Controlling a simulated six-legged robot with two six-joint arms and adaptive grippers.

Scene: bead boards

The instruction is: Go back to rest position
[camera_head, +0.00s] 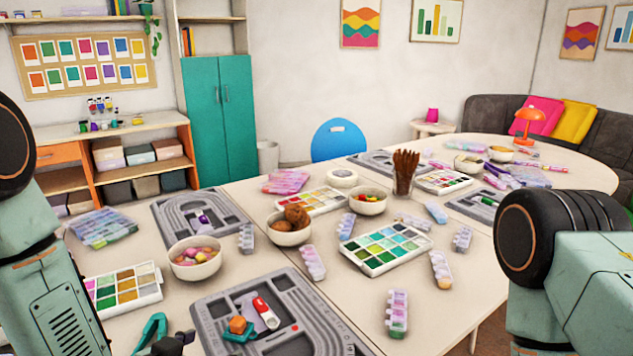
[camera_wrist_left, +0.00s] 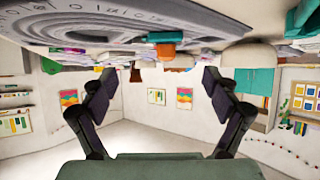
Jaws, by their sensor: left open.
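My left gripper (camera_wrist_left: 158,76) is open in the left wrist view, its two dark fingers spread wide with nothing between them. That view is upside down, with the table along its top. The nearest grey bead board (camera_head: 213,310) lies at the table's front in the head view.
A teal tool (camera_head: 152,328) lies at the front left. Bare tabletop shows at front right.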

